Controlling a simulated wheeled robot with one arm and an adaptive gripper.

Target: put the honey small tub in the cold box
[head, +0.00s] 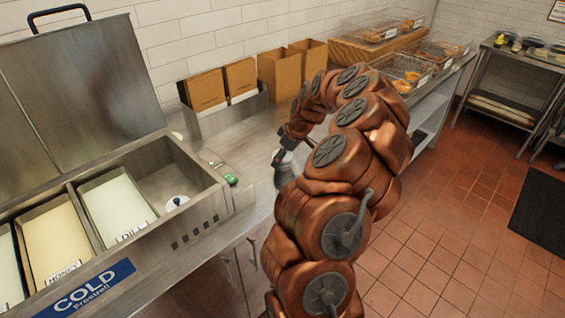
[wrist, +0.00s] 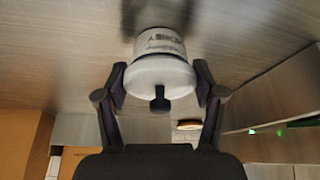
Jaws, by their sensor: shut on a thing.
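The other compartments hold pans, including a white pan (head: 115,208) and a yellow pan (head: 54,243). Brown cartons (head: 240,76) stand along the wall, and baskets (head: 402,70) are farther back.

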